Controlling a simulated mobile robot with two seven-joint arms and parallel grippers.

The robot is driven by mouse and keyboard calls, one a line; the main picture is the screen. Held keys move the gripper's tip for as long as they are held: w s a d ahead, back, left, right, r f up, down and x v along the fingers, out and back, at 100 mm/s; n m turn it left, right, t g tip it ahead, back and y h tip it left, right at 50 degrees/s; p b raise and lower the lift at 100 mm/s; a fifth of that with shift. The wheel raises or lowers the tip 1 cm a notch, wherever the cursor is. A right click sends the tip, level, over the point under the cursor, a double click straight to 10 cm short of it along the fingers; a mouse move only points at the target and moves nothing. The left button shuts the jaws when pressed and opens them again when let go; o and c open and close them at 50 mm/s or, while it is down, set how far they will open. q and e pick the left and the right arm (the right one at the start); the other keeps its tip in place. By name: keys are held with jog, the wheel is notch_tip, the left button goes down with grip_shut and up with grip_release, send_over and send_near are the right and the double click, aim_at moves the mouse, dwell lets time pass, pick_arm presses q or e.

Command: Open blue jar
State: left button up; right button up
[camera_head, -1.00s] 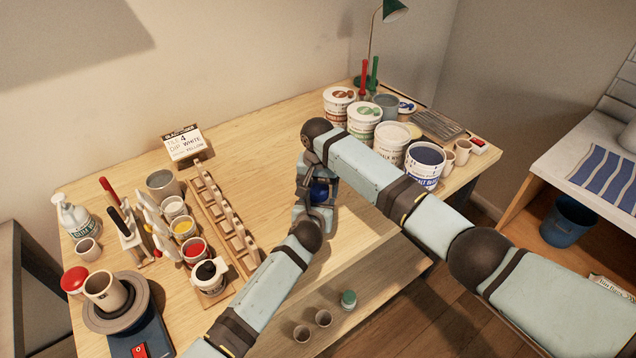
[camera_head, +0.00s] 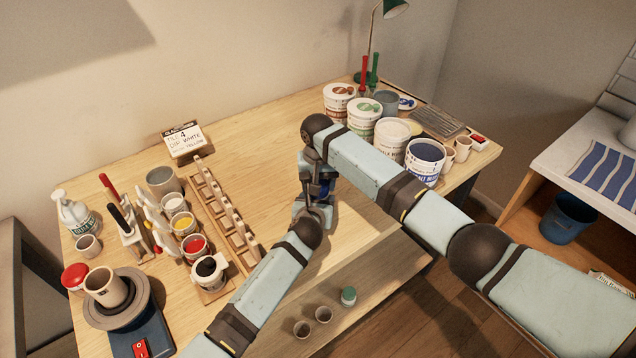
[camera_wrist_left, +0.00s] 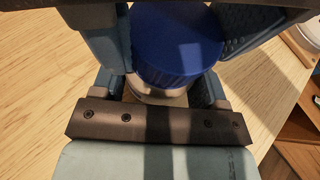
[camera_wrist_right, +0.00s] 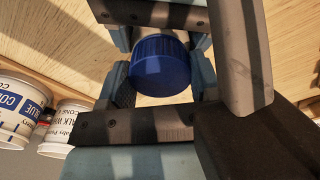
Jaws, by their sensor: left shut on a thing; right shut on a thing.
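The blue jar (camera_head: 321,189) is between my two grippers above the middle of the table and mostly hidden in the head view. In the left wrist view, its ribbed blue lid (camera_wrist_left: 176,42) sits above a pale body (camera_wrist_left: 160,96). My left gripper (camera_wrist_left: 158,90) is shut around the pale body, low on the jar. My right gripper (camera_wrist_right: 160,80) is shut on the blue lid, which it grips from the opposite side. The lid still covers the jar's top, and I cannot tell whether it has come loose.
Large glaze tubs, including a blue-filled one (camera_head: 425,160), stand at the back right. A wooden rack (camera_head: 222,212) and small paint pots (camera_head: 183,224) stand to the left. Bare table lies behind my grippers.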

jog(key=o, duration=1)
jog(key=shift+r, duration=2.4)
jog(key=shift+c, duration=0.4)
jog(key=shift+a+r+m, duration=0.2)
jog(key=shift+r+m, duration=1)
jog(key=shift+r, duration=0.05)
jog(key=shift+d+r+m, duration=0.1)
jog(key=shift+r+m, duration=0.05)
jog(key=shift+m, duration=0.15)
notch_tip(320, 180, down, 8)
jog(key=shift+d+r, duration=0.1)
jog(key=shift+r, duration=0.1)
